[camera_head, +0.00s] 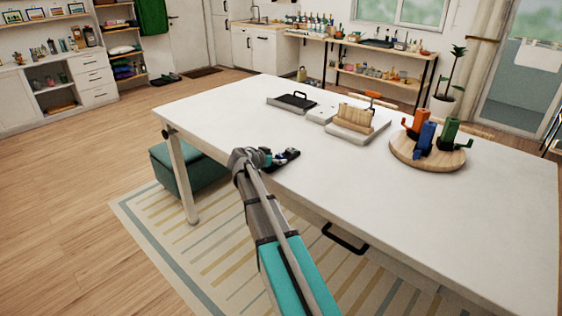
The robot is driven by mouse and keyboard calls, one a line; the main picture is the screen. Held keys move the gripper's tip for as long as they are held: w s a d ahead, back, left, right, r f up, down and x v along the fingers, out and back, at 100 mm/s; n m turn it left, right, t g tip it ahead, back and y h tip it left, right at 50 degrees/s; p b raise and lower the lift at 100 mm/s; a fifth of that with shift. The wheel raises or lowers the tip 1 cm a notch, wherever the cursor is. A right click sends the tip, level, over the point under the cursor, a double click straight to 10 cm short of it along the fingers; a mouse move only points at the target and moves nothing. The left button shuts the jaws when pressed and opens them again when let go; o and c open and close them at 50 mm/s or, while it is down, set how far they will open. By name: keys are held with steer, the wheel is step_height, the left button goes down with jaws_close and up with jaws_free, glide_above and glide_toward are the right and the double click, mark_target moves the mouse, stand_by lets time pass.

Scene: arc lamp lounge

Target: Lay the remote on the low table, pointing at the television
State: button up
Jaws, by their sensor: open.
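My arm reaches up from the bottom of the head view, and my gripper (286,158) is at the near left edge of a large white table (230,110). The gripper is small and dark here, and I cannot make out anything between its fingers. I cannot tell whether it touches the tabletop. I see no remote and no television in this view. No table that is clearly the low one shows; the white table stands on tall legs.
On the white table are a flat tray with a black handle (297,97), a wooden block on a pale base (354,116), and a round wooden board (402,154) with orange, blue and green holders. A teal bench (185,172) stands under the table's left end. Floor at left is clear.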

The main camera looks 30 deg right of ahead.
steer(key=shift+c, duration=0.2)
jaws_close()
steer(key=shift+r, duration=0.25)
step_height(320, 180, up, 2)
steer(key=p, duration=0.3)
steer(key=shift+r, duration=0.2)
steer(key=s+a+r+p, duration=0.4)
steer(key=s+r+p, duration=0.6)
steer(key=s, duration=0.3)
steer(key=shift+s+a, duration=0.15)
stand_by(1.2)
